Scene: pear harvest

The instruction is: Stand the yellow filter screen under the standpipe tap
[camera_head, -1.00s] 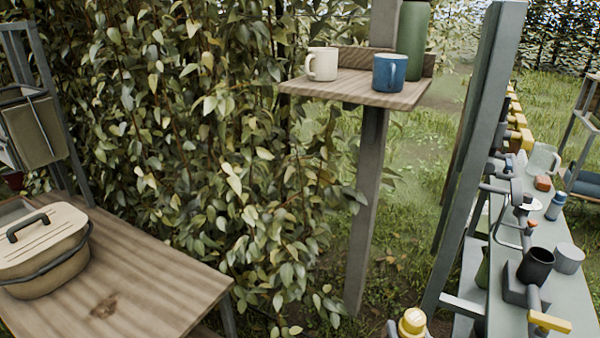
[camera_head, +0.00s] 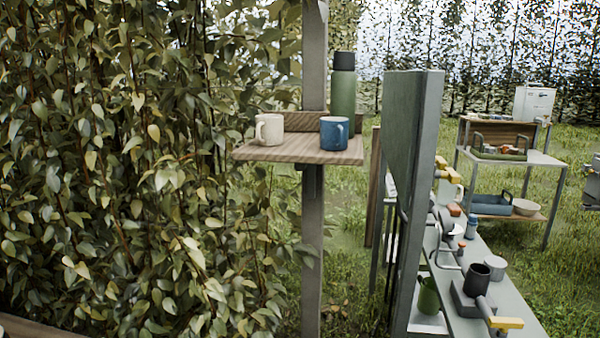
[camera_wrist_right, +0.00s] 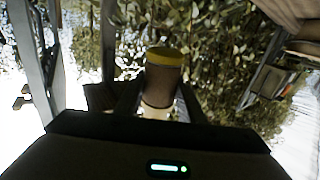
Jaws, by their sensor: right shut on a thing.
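The filter screen (camera_wrist_right: 165,72) shows in the right wrist view as a short cylinder with a yellow rim and a duller body. My right gripper (camera_wrist_right: 158,100) is shut on it, with a dark finger on each side. Neither gripper shows in the head view. Yellow-handled fittings (camera_head: 441,166) stick out along the panel above the long bench at the right. I cannot tell whether one of them is the standpipe tap.
A post shelf (camera_head: 285,150) holds a cream mug (camera_head: 269,129), a blue mug (camera_head: 334,133) and a green flask (camera_head: 343,88). The grey bench (camera_head: 515,310) carries a black cup (camera_head: 476,281) and other items. Leafy hedge fills the left. Open grass lies between bench and far table (camera_head: 545,160).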

